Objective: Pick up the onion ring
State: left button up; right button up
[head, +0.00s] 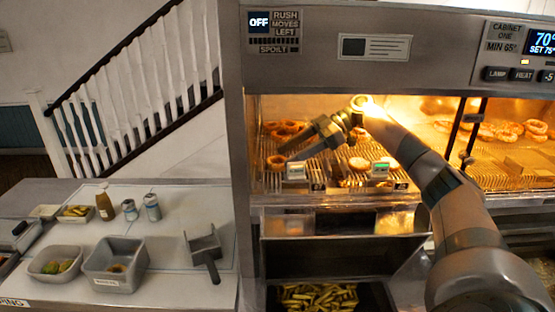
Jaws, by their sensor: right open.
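Several golden-brown onion rings lie in the lit cabinet. A cluster of onion rings (287,128) is at the back left of the wire rack (325,168). My right gripper (296,148) reaches into the cabinet from the right, above the rack. It is open, with nothing visible between its fingers, close to the left rings. I cannot tell its exact height above them. My left gripper is not in view.
The cabinet's metal hood (430,60) hangs above my arm, and small label holders (296,171) line the front edge. More rings (535,128) lie in the right bay. Fries (318,297) fill a lower bin.

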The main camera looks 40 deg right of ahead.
jog(key=shift+p+x, duration=0.5)
jog(key=shift+x, duration=0.8)
jog(key=c, duration=0.6)
